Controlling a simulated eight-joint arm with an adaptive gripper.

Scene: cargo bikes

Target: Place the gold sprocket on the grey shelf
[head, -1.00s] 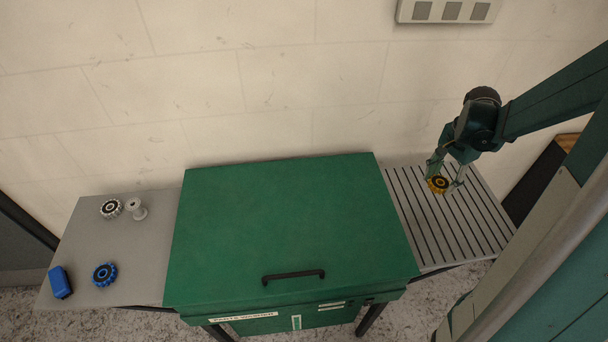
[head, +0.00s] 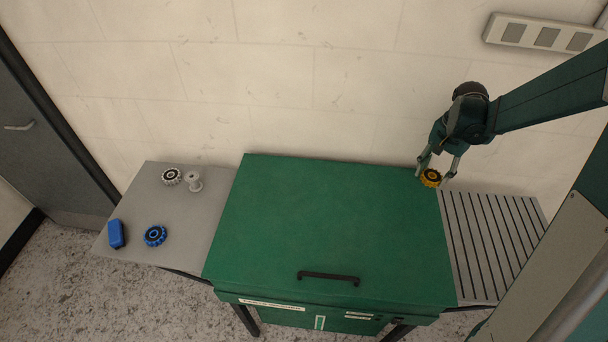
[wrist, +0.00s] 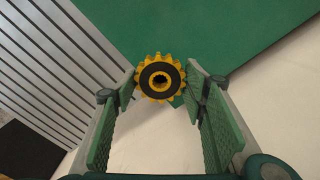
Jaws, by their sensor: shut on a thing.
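The gold sprocket (head: 430,178) is a yellow toothed wheel with a black ring around its hub. My gripper (head: 437,174) is shut on it and holds it at the back right corner of the green lid, near the ribbed shelf. In the wrist view the sprocket (wrist: 160,78) sits between the two fingertips, in front of the green lid. The plain grey shelf (head: 130,238) is at the left of the green box.
The green box (head: 330,225) with a black handle (head: 328,276) stands between the plain shelf and the ribbed shelf (head: 495,245). Its top is clear. The ribbed shelf is empty. The wall is close behind, with a socket panel (head: 545,38) at upper right.

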